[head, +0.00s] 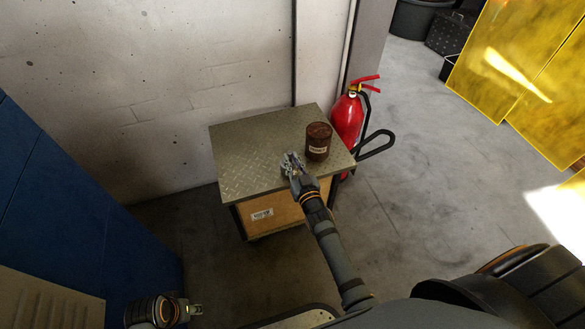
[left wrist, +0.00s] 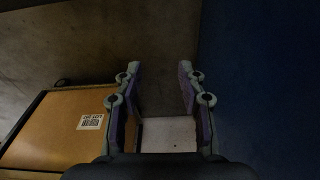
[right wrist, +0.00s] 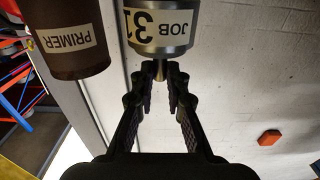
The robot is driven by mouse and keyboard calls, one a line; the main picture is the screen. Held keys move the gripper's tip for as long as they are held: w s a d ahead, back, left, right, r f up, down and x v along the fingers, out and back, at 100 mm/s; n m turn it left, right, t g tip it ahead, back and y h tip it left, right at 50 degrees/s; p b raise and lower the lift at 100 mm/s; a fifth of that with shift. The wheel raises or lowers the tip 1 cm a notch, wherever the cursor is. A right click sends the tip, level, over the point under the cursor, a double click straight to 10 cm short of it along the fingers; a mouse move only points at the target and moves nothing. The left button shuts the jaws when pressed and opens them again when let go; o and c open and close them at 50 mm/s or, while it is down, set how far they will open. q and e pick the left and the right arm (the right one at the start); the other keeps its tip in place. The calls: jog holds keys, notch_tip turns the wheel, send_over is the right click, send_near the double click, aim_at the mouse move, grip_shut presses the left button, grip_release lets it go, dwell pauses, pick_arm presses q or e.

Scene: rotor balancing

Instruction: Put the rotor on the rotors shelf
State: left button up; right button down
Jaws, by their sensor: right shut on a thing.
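The rotor is a metal cylinder (right wrist: 160,22) with a label reading "JOB 31" in the right wrist view, where it appears upside down. My right gripper (right wrist: 165,80) is shut on its thin shaft. In the head view this gripper (head: 292,166) is over the front part of the metal-topped stand (head: 245,150); the rotor is small and hard to make out there, and whether it touches the top is unclear. My left gripper (left wrist: 160,90) is open and empty, low at the bottom left of the head view (head: 194,310). No shelf marked for rotors can be made out.
A brown can (head: 318,142), labelled PRIMER in the right wrist view (right wrist: 68,38), stands on the stand beside my right gripper. A red fire extinguisher (head: 348,118) is behind the stand's right side. A blue cabinet (head: 70,210) is at left.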

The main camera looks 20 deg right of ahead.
jog(key=shift+f+b, duration=0.45)
jog(key=shift+f, duration=0.2)
pick_arm(q)
jog(key=r, duration=0.1)
jog(key=d+r, duration=0.1)
jog(key=shift+s+r, duration=0.15)
jog(key=shift+r, duration=0.25)
jog(key=shift+f, duration=0.15)
pick_arm(e)
jog(key=c, duration=1.7)
grip_release()
jog(key=shift+f, duration=0.25)
jog(key=shift+c, duration=0.2)
jog(key=o, duration=0.4)
jog(key=shift+r, duration=0.1)
